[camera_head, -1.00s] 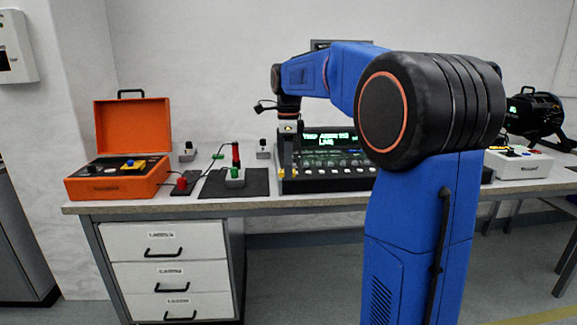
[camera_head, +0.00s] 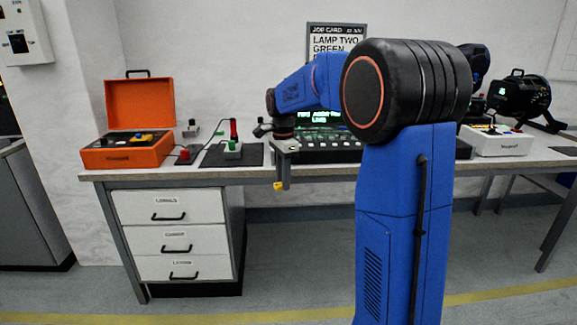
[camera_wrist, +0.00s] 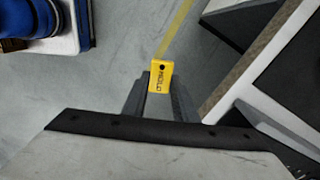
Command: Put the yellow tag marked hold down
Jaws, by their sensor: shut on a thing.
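The yellow tag (camera_wrist: 161,75) with dark lettering and a small dark hole is held at the fingertips of my gripper (camera_wrist: 158,88) in the wrist view. The lettering reads as "HOLD". In the head view my gripper (camera_head: 281,180) points down in front of the bench's front edge, and the tag (camera_head: 279,186) shows as a small yellow patch at its tip. My gripper is shut on the tag. Below the tag in the wrist view is the grey floor with a yellow line, and the bench edge is to the right.
The bench (camera_head: 210,173) carries an open orange case (camera_head: 130,150), a dark mat (camera_head: 215,158) with a small device, a console (camera_head: 325,152) with a lit screen, and a white box (camera_head: 497,141). Labelled drawers (camera_head: 170,207) stand under its left end. The floor in front is clear.

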